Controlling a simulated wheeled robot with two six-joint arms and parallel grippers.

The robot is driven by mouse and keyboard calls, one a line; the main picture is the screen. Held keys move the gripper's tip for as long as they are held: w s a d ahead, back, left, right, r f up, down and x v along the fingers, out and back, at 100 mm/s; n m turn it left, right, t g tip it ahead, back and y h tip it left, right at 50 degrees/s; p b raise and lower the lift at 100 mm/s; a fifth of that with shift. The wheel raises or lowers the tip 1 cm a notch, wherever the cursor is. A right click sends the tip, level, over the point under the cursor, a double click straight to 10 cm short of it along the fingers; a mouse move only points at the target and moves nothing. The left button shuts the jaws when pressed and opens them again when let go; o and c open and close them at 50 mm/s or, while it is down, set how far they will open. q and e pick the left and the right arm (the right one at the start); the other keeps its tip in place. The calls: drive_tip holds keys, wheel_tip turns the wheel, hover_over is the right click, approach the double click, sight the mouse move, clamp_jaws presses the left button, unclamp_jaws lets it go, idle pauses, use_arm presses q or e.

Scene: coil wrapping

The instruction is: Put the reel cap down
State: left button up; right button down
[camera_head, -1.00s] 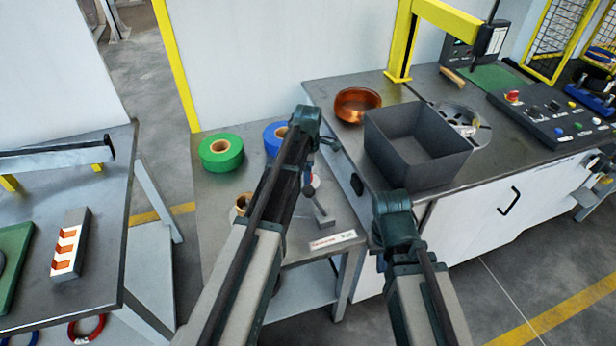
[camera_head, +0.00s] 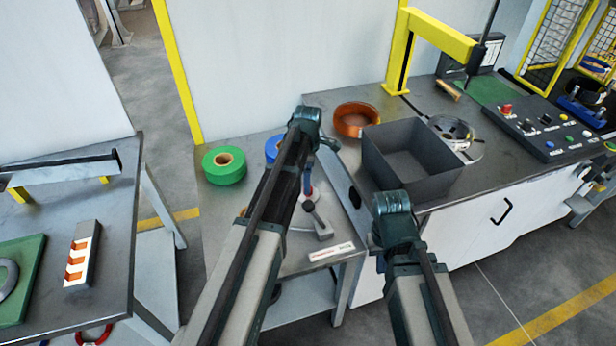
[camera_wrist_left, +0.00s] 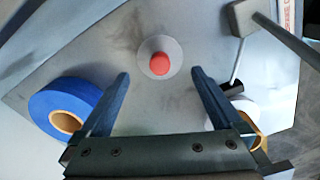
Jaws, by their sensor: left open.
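The reel cap (camera_wrist_left: 172,72), a small pale disc with a red knob, shows in the left wrist view. It appears to lie flat on the grey table, just ahead of and between the fingertips. My left gripper (camera_wrist_left: 160,74) is open, with a gap from each finger to the knob; its height above the cap is hard to judge. In the head view my left arm hides most of that spot. My right arm's end (camera_head: 394,215) is in front of the dark box; its jaws cannot be made out.
A blue roll (camera_wrist_left: 60,110) lies left of the left gripper, and a grey lever tool (camera_wrist_left: 242,20) stands to its right. A green roll (camera_head: 224,166) is on the same table. A dark open box (camera_head: 430,187) and a copper ring (camera_head: 357,121) stand on the right bench.

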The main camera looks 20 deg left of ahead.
use_arm(q)
wheel_tip(320, 180, up, 7)
drive_tip(key=p, duration=0.5)
drive_tip(key=shift+f, duration=0.2)
use_arm(e)
wheel_tip(320, 180, up, 6)
drive_tip(key=shift+r, duration=0.25)
use_arm(q)
drive_tip(key=shift+f, duration=0.1)
